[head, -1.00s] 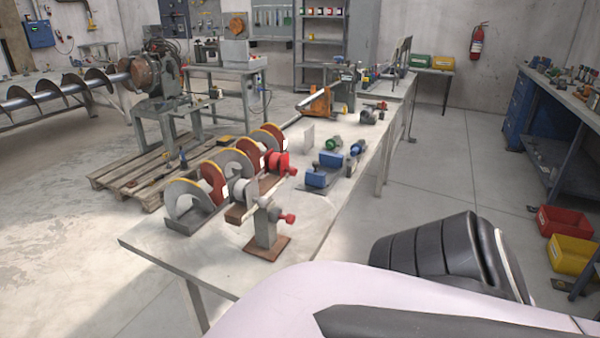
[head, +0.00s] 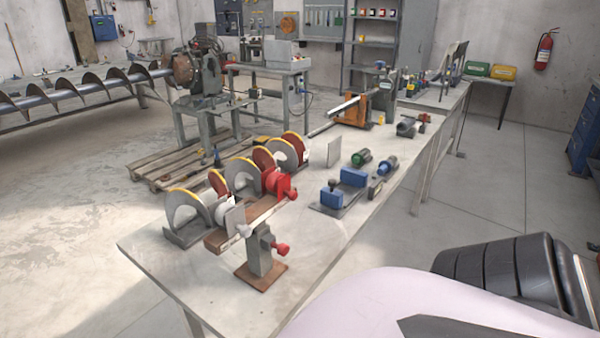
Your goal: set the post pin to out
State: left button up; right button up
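The positioner stands near the front end of the long workbench. Its grey post (head: 260,252) rises from a brown square base plate (head: 262,276). A red knob (head: 281,248) sticks out from the right side of the post and looks like the post pin; how far it is drawn out is too small to tell. Neither gripper is in view; only part of my own arm shows at the lower right.
Yellow-edged auger flights (head: 186,212) stand in a row left of the rail. A blue block fixture (head: 332,198) and green and blue cylinders lie to the right on the workbench (head: 185,268). A wooden pallet (head: 170,165) lies on the floor behind. The bench's front corner is clear.

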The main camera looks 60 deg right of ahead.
aim_at(283, 249)
jog(key=k+l, duration=0.1)
jog(key=l, duration=0.35)
jog(key=k+l, duration=0.15)
jog(key=l, duration=0.35)
jog(key=k+l, duration=0.1)
jog(key=l, duration=0.35)
jog(key=k+l, duration=0.1)
jog(key=l, duration=0.35)
jog(key=k+l, duration=0.1)
jog(key=l, duration=0.4)
